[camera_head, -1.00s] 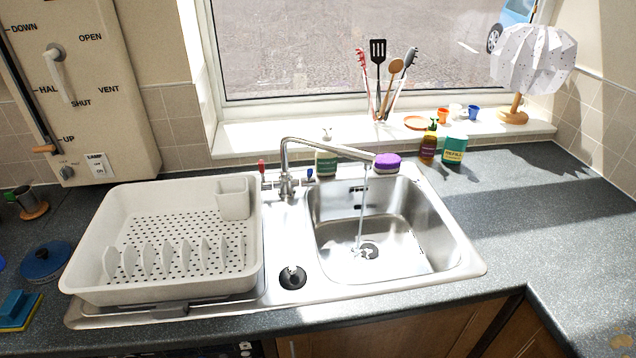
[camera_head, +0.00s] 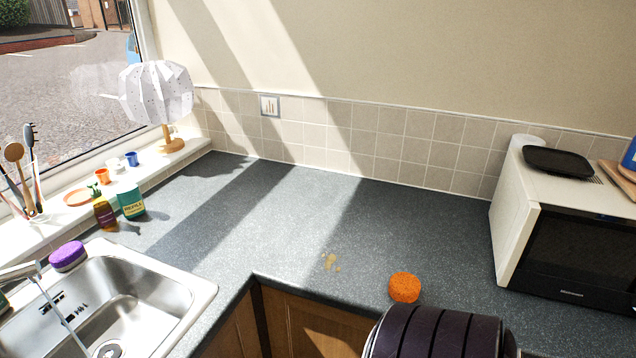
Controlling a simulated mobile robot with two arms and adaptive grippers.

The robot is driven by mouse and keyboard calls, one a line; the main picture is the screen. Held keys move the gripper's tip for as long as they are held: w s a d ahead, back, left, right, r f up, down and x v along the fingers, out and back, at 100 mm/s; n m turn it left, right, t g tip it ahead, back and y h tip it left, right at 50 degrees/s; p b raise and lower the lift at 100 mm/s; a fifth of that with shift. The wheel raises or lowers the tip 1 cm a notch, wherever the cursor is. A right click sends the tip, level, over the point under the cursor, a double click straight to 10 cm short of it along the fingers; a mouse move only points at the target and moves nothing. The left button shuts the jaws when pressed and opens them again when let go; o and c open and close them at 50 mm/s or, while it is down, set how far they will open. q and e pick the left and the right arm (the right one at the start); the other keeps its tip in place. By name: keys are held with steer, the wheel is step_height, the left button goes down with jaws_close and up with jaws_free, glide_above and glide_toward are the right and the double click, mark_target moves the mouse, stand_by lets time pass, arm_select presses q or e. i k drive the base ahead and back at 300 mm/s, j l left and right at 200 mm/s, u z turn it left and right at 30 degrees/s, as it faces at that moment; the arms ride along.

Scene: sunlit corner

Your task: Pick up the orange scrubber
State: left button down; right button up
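The orange scrubber (camera_head: 404,287) is a short round sponge-like piece. It sits on the grey counter (camera_head: 300,215) near the counter's front edge, right of the inner corner and left of the microwave. It appears unheld, with nothing touching it from above. Neither of my grippers can be made out in the head view.
A white microwave (camera_head: 512,215) with a black tray on top stands at right. A yellowish stain (camera_head: 331,262) lies left of the scrubber. The sink (camera_head: 125,310), with running water, is at lower left. A dark ribbed shape I cannot identify fills the bottom, right of centre.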

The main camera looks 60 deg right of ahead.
mark_target(404, 288)
steer(key=z, duration=2.05)
